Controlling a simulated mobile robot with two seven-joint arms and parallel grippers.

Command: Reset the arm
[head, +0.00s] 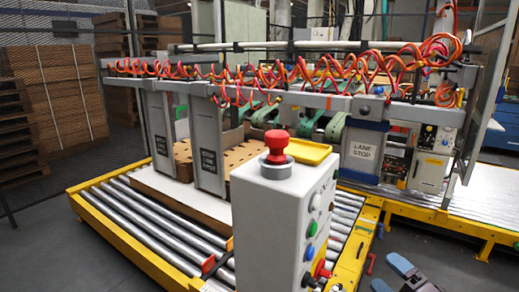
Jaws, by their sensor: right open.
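My right gripper (389,275) shows at the lower right edge of the head view, over the dark floor. Its two blue-grey fingers are apart, with nothing seen between them. It is to the right of the grey control box (285,215), apart from it. The rest of my right arm is cut off by the bottom edge. My left gripper is not in view.

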